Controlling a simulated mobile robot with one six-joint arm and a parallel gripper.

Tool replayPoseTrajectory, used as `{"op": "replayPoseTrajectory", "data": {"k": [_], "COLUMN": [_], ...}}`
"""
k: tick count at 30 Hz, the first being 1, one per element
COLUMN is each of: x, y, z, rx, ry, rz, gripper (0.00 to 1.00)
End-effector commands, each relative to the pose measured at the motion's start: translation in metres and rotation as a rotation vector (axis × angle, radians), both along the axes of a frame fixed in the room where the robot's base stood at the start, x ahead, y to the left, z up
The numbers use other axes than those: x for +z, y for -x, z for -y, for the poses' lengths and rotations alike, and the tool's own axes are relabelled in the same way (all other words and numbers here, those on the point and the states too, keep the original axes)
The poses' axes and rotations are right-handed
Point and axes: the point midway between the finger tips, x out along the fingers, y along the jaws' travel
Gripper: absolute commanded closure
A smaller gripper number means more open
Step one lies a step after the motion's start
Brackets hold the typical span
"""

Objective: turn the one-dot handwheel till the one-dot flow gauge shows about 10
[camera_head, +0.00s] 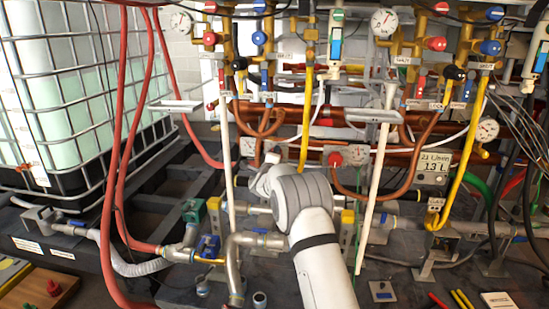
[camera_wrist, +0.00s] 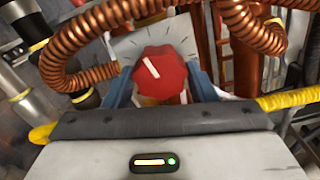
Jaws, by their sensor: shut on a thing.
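A red knob-like handwheel (camera_wrist: 160,74) with a white pointer line shows in the wrist view. Its line points up and slightly left, before a pale plate (camera_wrist: 130,45) with dark tick marks. My gripper (camera_wrist: 161,88) is shut on this wheel, one blue finger on each side. In the head view my wrist (camera_head: 266,178) reaches the panel and hides the held wheel. A digital meter (camera_head: 435,163) right of it reads 21 L/min and 13 L. I cannot make out dot marks on the wheel or the meter.
Another red knob (camera_head: 335,159) on a pale plate sits right of my wrist. Round dial gauges (camera_head: 384,22) hang above. Copper coils (camera_wrist: 110,17) curve closely around the held wheel. Red hoses (camera_head: 119,150) and a caged white tank (camera_head: 75,95) stand at left.

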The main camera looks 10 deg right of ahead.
Motion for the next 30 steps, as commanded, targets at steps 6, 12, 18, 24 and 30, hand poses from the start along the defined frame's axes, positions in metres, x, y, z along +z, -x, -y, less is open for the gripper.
{"op": "replayPoseTrajectory", "data": {"k": [6, 12, 18, 24, 30], "x": [0.0014, 0.0014, 0.0016, 0.0011, 0.0013], "y": [-0.0002, -0.0002, -0.0002, -0.0001, -0.0002], "z": [-0.0015, -0.0019, -0.0018, -0.0017, -0.0018], "rx": [0.002, 0.003, 0.003, 0.003, 0.004], "ry": [0.197, 0.378, 0.559, 0.739, 0.921], "rz": [-0.064, -0.123, -0.182, -0.240, -0.298], "gripper": [0.71, 0.71, 0.71, 0.71, 0.71]}}
